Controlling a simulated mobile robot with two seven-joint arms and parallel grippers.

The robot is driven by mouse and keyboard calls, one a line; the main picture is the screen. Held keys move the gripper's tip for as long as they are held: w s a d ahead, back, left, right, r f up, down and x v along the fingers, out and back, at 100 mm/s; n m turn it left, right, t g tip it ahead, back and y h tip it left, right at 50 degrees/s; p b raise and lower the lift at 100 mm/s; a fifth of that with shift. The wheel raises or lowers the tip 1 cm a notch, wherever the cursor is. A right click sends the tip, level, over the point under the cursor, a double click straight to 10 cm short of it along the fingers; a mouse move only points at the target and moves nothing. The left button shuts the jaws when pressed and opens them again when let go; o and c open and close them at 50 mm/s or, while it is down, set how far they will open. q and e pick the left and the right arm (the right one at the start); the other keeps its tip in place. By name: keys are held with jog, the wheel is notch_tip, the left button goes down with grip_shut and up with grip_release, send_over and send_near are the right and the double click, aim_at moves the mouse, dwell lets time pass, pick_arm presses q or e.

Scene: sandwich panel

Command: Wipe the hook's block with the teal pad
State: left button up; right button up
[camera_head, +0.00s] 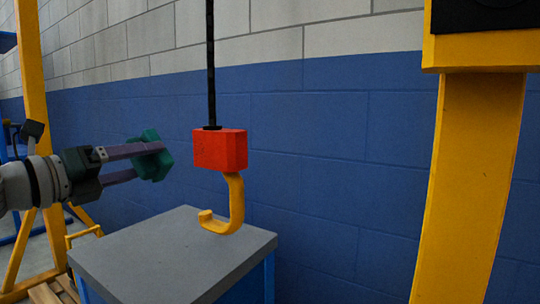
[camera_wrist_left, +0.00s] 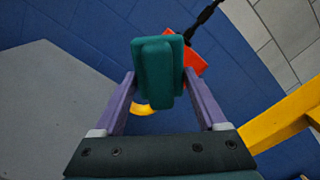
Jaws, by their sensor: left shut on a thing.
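The hook's block (camera_head: 220,150) is a red box on a dark hanging line, with a yellow hook (camera_head: 232,205) below it. My left gripper (camera_head: 150,160) is shut on the teal pad (camera_head: 150,155), just left of the block with a gap in the head view. In the left wrist view the teal pad (camera_wrist_left: 157,70) sits between the purple fingers of the gripper (camera_wrist_left: 157,85). The red block (camera_wrist_left: 194,62) shows behind it, partly hidden by the pad. The yellow hook (camera_wrist_left: 144,109) is also partly hidden. My right gripper is not in view.
A grey-topped table (camera_head: 170,258) with blue legs stands below the hook. A thick yellow post (camera_head: 470,180) rises at the right, and a thinner yellow frame (camera_head: 38,90) stands at the left. A blue and grey block wall (camera_head: 330,130) is behind.

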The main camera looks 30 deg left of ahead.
pick_arm(q)
jog(key=shift+w+d+b, duration=0.15)
jog(key=shift+w+b, duration=0.2)
jog(key=shift+w, duration=1.1)
jog(key=shift+w+d+b, duration=0.1)
jog(key=shift+w+b, duration=0.2)
jog(key=shift+w, duration=1.15)
jog(key=shift+w+d+b, duration=0.1)
jog(key=shift+w+b, duration=0.35)
jog(key=shift+w, duration=0.55)
jog(key=shift+r, duration=0.1)
jog(key=d+p, duration=0.2)
jog(key=shift+s+d+r+p, duration=0.15)
jog(key=shift+p, duration=0.15)
jog(key=shift+s+d+p, duration=0.1)
jog(key=shift+d+p, duration=0.4)
jog(key=shift+d, duration=0.35)
jog(key=shift+f, duration=0.25)
